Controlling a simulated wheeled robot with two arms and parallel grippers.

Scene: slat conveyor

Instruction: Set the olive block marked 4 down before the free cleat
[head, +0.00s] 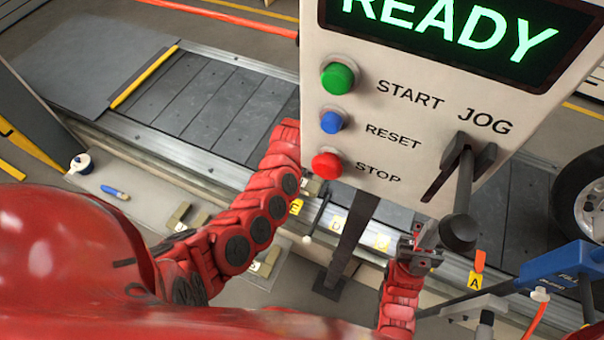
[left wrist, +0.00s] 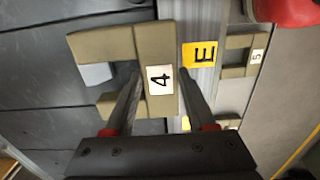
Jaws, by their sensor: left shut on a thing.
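The olive block marked 4 (left wrist: 157,50) is a notched, C-like piece seen from above in the left wrist view. My left gripper (left wrist: 158,100) is shut on it, one finger in its notch and the other along its labelled side. In the head view my left gripper (head: 308,187) is at the conveyor's near edge, by the yellow E label (head: 296,206). The E label also shows beside the block in the wrist view (left wrist: 202,55). A pale grey piece (left wrist: 97,73) shows in the block's notch; I cannot tell whether it is a cleat. My right gripper (head: 422,245) is near the JOG lever; its jaws are unclear.
The dark slats (head: 205,105) run behind the control box (head: 400,110), which hides part of the conveyor. A block marked 5 (left wrist: 238,62) lies beyond the rail. Other olive blocks (head: 181,215) lie on the near shelf. The JOG lever (head: 460,205) projects near my right arm.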

